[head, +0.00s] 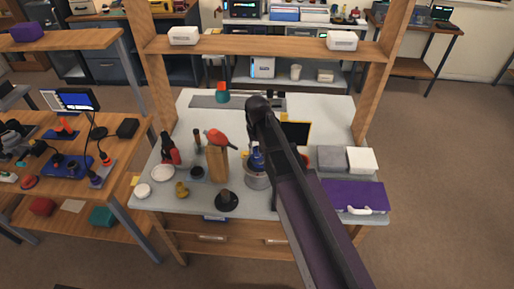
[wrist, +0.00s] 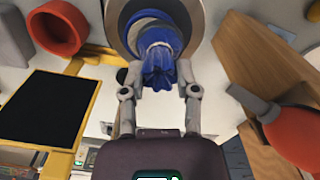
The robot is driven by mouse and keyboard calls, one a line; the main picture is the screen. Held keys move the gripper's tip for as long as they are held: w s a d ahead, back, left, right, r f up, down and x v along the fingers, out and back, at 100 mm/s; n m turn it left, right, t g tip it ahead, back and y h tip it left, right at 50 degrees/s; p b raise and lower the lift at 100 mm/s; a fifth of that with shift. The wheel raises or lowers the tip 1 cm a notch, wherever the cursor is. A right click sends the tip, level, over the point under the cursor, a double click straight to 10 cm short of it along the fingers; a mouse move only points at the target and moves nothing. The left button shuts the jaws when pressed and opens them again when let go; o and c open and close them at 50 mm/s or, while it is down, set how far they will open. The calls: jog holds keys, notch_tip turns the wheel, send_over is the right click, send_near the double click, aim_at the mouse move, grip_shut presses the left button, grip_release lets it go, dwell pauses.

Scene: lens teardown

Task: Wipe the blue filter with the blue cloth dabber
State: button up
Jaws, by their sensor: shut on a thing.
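My gripper (wrist: 159,72) is shut on the blue cloth dabber (wrist: 158,52), with one finger on each side of its bunched cloth in the wrist view. The dabber also shows in the head view (head: 257,158), above a grey round holder (head: 257,181) beside my arm. In the wrist view the cloth is over the round opening of this holder (wrist: 117,28). A blue surface with a pale crescent shows around the cloth there. I cannot tell whether it is the blue filter, or whether the cloth touches it.
A red blower (head: 216,137) sits on a wooden block (head: 218,168) left of the holder. A black panel (head: 298,132) with a yellow frame stands behind my arm. A purple case (head: 355,195) lies at the right. A black stand (head: 228,202) is at the front.

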jog(key=shift+s, duration=0.15)
jog(key=shift+s+d+f, duration=0.1)
jog(key=shift+s+d, duration=0.15)
jog(key=shift+d, duration=0.1)
jog(key=shift+d, duration=0.3)
dwell(0.5)
jog(key=shift+w+d, duration=0.1)
jog(key=shift+d, duration=0.2)
